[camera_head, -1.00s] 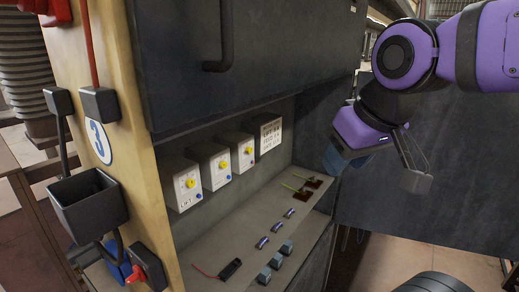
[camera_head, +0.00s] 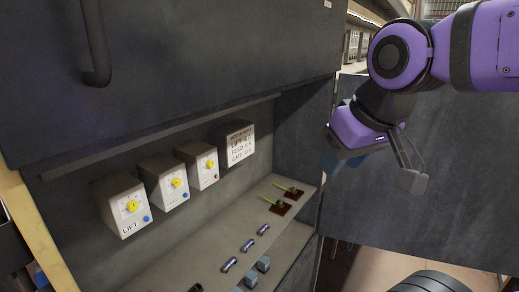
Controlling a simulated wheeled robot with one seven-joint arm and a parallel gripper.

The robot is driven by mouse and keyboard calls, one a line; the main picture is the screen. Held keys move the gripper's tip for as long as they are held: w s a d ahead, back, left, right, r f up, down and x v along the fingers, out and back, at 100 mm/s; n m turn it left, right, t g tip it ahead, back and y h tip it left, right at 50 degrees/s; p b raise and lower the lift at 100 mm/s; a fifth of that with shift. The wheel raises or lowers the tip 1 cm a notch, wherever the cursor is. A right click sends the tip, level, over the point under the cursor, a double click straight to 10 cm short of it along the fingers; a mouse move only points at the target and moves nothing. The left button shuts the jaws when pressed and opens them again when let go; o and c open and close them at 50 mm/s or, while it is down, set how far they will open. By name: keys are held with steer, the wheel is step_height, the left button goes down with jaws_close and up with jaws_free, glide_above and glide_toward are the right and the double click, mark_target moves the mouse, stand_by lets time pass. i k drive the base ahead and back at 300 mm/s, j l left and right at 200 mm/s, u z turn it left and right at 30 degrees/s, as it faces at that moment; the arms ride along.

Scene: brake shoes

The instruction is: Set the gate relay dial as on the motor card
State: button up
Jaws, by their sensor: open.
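The leftmost relay (camera_head: 122,205) reads LIFT. The middle relay (camera_head: 165,183) has a blue button, and the right relay (camera_head: 199,164) has a red one; their names and dial settings are too small to read. The motor card (camera_head: 237,143), right of the relays, lists LIFT, FEED and GATE in that order; its numbers are blurred. My gripper (camera_head: 381,170) is open and empty, in the air to the right of the recess, well apart from the relays and the card.
A shelf (camera_head: 205,238) below the relays bears two dark red pieces with green strips (camera_head: 282,200), several small cylinders (camera_head: 248,245) and grey-blue blocks (camera_head: 263,264). A dark cabinet front with a handle (camera_head: 96,45) overhangs the recess. A dark side wall closes its right end.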

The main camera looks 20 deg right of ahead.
mark_target(210, 163)
steer(key=l, duration=0.2)
steer(key=k+j+z, duration=0.2)
steer(key=j+z, duration=0.15)
steer(key=k+j+z, duration=0.4)
steer(key=i+j, duration=0.1)
steer(key=j, duration=0.05)
